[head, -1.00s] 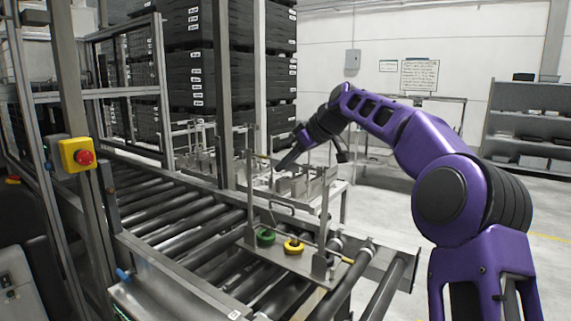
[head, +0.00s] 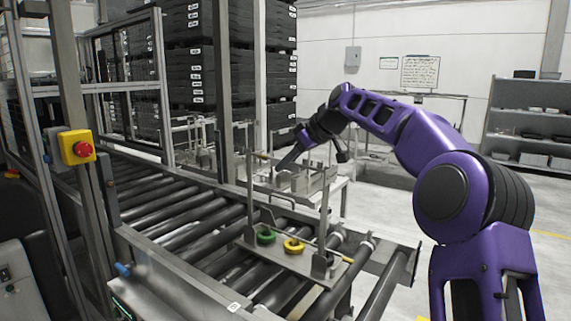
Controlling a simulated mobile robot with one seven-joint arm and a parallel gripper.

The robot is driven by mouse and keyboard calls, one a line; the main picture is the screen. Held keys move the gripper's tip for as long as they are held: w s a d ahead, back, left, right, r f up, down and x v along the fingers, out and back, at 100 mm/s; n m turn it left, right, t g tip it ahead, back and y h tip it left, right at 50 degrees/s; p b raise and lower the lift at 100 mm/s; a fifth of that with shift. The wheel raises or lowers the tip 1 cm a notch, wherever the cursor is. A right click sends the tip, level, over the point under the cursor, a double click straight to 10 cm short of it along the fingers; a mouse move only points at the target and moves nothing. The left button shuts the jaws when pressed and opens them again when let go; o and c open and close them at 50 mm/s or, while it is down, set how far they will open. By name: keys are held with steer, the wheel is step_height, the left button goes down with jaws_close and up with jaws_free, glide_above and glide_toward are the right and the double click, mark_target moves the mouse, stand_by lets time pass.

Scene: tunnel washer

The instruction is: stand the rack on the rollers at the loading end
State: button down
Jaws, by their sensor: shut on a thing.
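The rack (head: 280,256) is a grey metal frame with a flat base and tall uprights. A green ring (head: 266,236) and a yellow ring (head: 293,245) sit at its base. It is upright over the rollers (head: 215,243) near their right end. Whether its base touches the rollers or hangs just above them, I cannot tell. My gripper (head: 284,165) is at the level of the rack's upper part, shut on the rack. The exact grip point is small and hard to make out against the metal parts behind.
A post with a yellow box and red button (head: 79,148) stands at the left. A table (head: 343,186) with metal fixtures stands behind the rollers. Black stacked crates (head: 275,75) are at the back, a grey shelf (head: 525,125) at the right. Floor is open between.

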steer(key=shift+f, duration=0.2)
stand_by(0.5)
steer(key=c, duration=0.9)
jaws_free()
